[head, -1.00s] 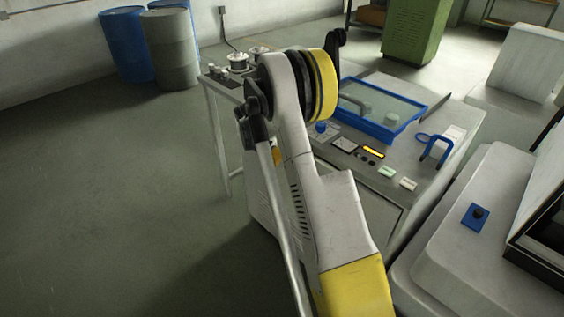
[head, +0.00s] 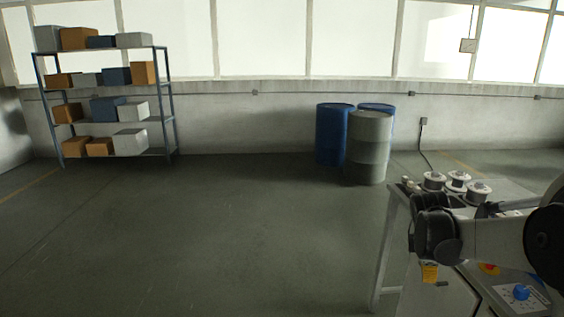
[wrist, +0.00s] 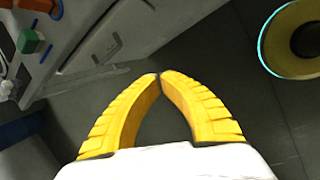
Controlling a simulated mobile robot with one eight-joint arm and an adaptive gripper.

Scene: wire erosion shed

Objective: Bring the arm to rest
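My gripper (wrist: 160,76) shows in the wrist view with two yellow curved fingers. Their tips meet and nothing is visible between them. Below them in that view is dark grey floor (wrist: 195,75). In the head view my arm comes in at the right edge, over the worktop of the machine. Its grey link runs leftward to a dark joint near the worktop's left end. My gripper cannot be picked out in the head view.
White spools (head: 458,180) stand on the worktop behind my arm, with a blue knob (head: 521,292) on a panel nearer. Blue (head: 332,135) and grey (head: 368,148) drums stand by the wall. A loaded shelf (head: 108,103) is at the left. The middle floor is clear.

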